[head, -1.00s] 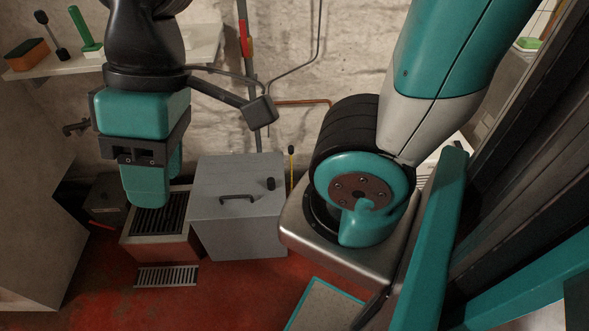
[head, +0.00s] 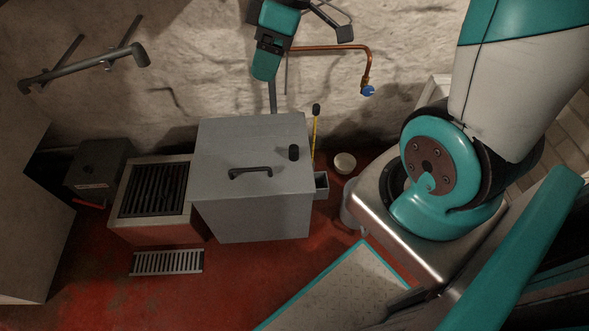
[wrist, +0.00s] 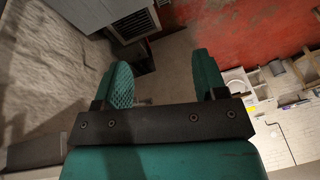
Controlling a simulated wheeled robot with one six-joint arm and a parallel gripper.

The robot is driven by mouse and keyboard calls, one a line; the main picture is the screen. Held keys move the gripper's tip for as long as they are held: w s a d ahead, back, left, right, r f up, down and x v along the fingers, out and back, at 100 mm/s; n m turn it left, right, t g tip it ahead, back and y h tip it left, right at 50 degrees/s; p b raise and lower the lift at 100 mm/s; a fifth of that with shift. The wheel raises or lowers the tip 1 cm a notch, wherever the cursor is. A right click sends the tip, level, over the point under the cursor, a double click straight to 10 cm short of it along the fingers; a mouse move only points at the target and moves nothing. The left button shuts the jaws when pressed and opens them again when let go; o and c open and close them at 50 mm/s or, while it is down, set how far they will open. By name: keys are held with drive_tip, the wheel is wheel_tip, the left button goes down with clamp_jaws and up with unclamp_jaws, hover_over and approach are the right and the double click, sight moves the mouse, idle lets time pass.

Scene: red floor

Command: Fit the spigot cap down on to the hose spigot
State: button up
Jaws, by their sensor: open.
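My gripper (head: 264,72) hangs high in front of the wall, above the back of a grey box, in the head view. In the wrist view its two teal fingers (wrist: 163,85) are apart with nothing held between them. A short black cylinder (head: 294,152) stands on the box lid, right of the handle; I cannot tell whether it is the spigot cap or the spigot. A copper pipe (head: 330,47) on the wall ends in a blue fitting (head: 368,91), right of my gripper. I cannot name either task object with certainty.
The grey box (head: 250,205) has a black handle (head: 250,172). Left of it are a grated unit (head: 155,190) and a dark box (head: 98,168). A grey rail (head: 85,70) is on the left wall. A pale bowl (head: 345,163) is right of the box. Red floor is open in front.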

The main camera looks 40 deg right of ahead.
drive_tip(key=w+d+f+b, duration=0.3)
drive_tip(key=d+f+b, duration=0.4)
drive_tip(key=f, duration=0.7)
drive_tip(key=n+t+b, duration=0.1)
drive_tip(key=n+b, duration=0.1)
drive_tip(key=b, duration=0.4)
approach(296, 147)
drive_tip(key=b+x, duration=0.1)
drive_tip(key=x, duration=0.1)
drive_tip(key=b+x, duration=0.2)
drive_tip(key=s+b+x, duration=0.1)
drive_tip(key=x, duration=0.1)
drive_tip(key=shift+w+a+f, duration=0.1)
drive_tip(key=shift+a+f, duration=0.05)
drive_tip(key=shift+f, duration=0.1)
drive_tip(key=b+x, duration=0.1)
drive_tip(key=x, duration=0.1)
drive_tip(key=b+x, duration=0.1)
drive_tip(key=x, duration=0.1)
drive_tip(key=b+x, duration=0.1)
drive_tip(key=x, duration=0.1)
drive_tip(key=shift+w+b, duration=0.3)
drive_tip(key=shift+w, duration=0.05)
drive_tip(key=shift+r, duration=0.15)
drive_tip(key=c, duration=1)
